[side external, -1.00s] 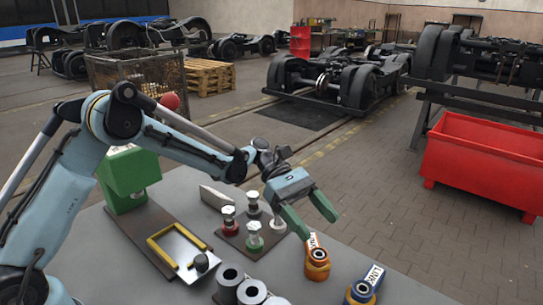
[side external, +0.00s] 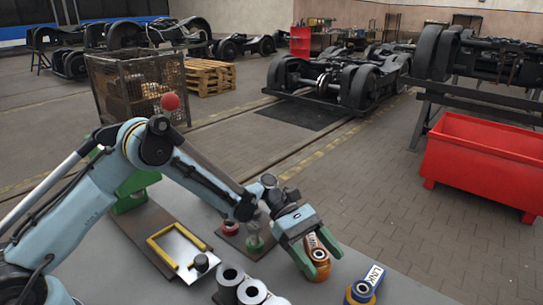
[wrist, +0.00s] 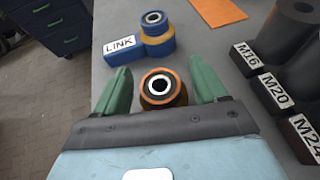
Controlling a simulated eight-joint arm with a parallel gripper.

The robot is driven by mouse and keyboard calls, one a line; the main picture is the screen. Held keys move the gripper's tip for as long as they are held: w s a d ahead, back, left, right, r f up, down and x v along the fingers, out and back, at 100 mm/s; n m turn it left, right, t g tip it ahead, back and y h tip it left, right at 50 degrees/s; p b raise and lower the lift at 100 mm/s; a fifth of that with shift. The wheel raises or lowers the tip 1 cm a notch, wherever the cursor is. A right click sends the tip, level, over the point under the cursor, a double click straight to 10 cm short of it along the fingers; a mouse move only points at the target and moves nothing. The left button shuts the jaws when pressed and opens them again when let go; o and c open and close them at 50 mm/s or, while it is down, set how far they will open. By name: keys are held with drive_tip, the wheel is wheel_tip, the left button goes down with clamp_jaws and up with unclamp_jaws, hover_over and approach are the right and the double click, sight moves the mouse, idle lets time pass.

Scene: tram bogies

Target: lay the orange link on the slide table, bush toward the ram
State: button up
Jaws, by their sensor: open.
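The orange link (side external: 318,258) lies at the table's right side, its round bush end toward the front and its labelled end partly hidden by my gripper. My gripper (side external: 322,264) is open, its green fingers down on either side of the link. In the wrist view the orange bush (wrist: 163,88) stands between the spread fingers, with gaps visible on both sides. The slide table, a bright plate (side external: 186,246) with a yellow frame, is to the left and empty of any link. The green press body (side external: 130,193) behind it is partly hidden by my arm; I cannot make out the ram.
A blue link (side external: 361,288) marked LINK lies just right of the orange one. Dark hollow cylinders (side external: 230,277) labelled M16, M20 and M24 stand at the front. Posts with red (side external: 230,228) and green (side external: 254,243) bases stand behind, partly covered by my arm.

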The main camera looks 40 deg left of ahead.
clamp_jaws()
drive_tip(key=shift+r, duration=0.1)
idle(0.3)
